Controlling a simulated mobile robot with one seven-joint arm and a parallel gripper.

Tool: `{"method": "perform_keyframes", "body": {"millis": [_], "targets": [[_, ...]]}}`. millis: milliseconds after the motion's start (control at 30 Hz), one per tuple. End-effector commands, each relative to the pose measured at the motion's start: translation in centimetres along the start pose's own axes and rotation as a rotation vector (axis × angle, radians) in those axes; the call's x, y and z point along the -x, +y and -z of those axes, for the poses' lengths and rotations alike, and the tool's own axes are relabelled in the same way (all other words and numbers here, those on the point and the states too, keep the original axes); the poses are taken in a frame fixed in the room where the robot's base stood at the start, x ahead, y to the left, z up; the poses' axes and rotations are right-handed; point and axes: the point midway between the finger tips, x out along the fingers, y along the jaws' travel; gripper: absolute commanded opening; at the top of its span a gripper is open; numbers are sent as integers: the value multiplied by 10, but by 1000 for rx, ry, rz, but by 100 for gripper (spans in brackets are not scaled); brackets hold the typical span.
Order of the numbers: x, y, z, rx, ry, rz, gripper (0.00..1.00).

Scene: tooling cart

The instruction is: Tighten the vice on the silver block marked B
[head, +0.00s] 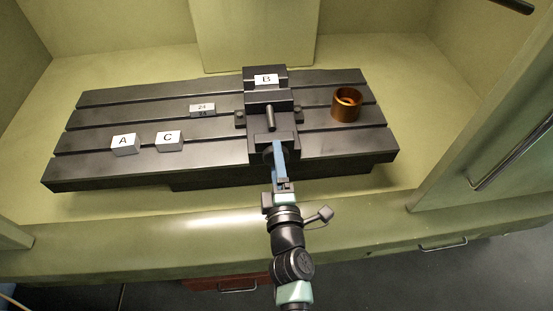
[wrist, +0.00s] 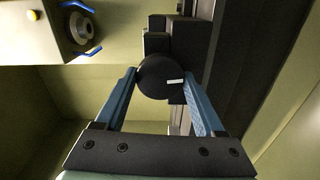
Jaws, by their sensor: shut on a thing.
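The silver block marked B (head: 266,79) sits in the dark vice (head: 258,97) at the middle of the slotted table, its white label facing up. Whether the jaws touch it on both sides cannot be told. The vice's screw (head: 270,118) runs toward me and ends in a round black knob (wrist: 158,78) with a white mark on its face. My gripper (head: 277,150) is at the front end of the vice. In the wrist view its blue fingers are shut on the knob, one on each side. In the head view the fingers mostly hide the knob.
Block A (head: 125,144), block C (head: 169,141) and a small numbered block (head: 202,110) lie on the slotted table (head: 90,170) left of the vice. A copper ring-shaped cup (head: 346,104) stands on the right. A cabinet wall with a handle (head: 510,155) rises at far right.

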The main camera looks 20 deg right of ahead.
Motion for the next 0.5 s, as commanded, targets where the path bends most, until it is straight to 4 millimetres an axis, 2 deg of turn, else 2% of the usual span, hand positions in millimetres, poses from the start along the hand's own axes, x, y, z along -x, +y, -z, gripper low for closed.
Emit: {"method": "perform_keyframes", "body": {"millis": [467, 500], "targets": [[0, -1, 1, -15, 2, 2, 15], [0, -1, 1, -14, 2, 2, 76]]}}
